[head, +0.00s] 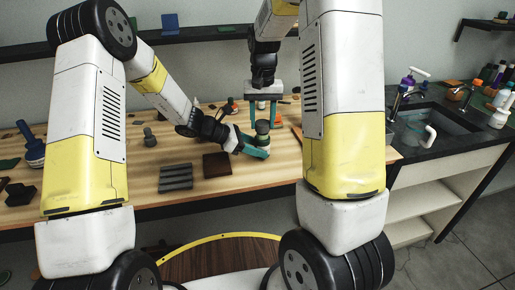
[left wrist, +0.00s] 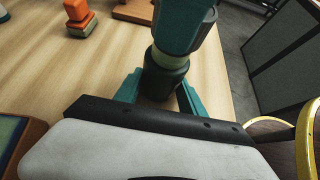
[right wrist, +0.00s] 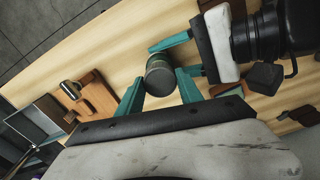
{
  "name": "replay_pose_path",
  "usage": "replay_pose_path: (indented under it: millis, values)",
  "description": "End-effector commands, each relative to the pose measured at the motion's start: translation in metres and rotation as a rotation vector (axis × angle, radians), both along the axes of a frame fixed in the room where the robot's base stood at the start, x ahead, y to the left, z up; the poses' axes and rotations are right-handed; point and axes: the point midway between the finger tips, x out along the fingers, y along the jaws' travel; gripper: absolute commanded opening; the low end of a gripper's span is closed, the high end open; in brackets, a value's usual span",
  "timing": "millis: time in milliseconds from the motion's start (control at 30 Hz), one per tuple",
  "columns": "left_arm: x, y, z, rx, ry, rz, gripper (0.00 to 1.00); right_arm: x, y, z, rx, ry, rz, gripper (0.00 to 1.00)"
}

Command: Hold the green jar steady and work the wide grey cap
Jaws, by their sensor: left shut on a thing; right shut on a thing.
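The dark green jar (head: 262,142) stands upright on the wooden bench, with a paler green band near its top in the left wrist view (left wrist: 166,80). The wide grey cap (right wrist: 159,76) sits on top of it, seen from above in the right wrist view. My left gripper (head: 260,150) comes in low from the left, its teal fingers shut around the jar's body. My right gripper (head: 262,112) points down from above, its teal fingers (right wrist: 160,84) shut on the cap. The right fingers hide much of the cap in the left wrist view.
A dark brown block (head: 217,164) and a grey ribbed block (head: 176,177) lie left of the jar. An orange-topped stamp-like piece (left wrist: 78,18) stands nearby. A sink (head: 432,130) with bottles is at the right. Bare wood lies around the jar.

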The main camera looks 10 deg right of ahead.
Motion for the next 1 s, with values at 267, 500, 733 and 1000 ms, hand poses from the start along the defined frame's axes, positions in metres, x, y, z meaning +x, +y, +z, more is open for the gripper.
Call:
replay_pose_path:
  millis: [267, 500, 733, 1000]
  values:
    - [-0.002, 0.002, -0.005, 0.009, 0.005, 0.0, 0.0, 0.0, 0.0, 0.0, 0.0, 0.0, 0.0, 0.02]
    - [-0.002, 0.002, -0.005, 0.01, 0.007, -0.001, 0.0, 0.0, 0.0, -0.003, 0.0, 0.0, 0.0, 0.02]
    - [-0.002, 0.002, -0.006, 0.01, 0.007, -0.001, 0.0, 0.0, 0.0, -0.01, -0.001, 0.001, 0.0, 0.02]
    - [-0.002, 0.002, -0.006, 0.01, 0.007, -0.001, 0.0, 0.0, 0.0, -0.018, 0.0, 0.001, 0.0, 0.02]
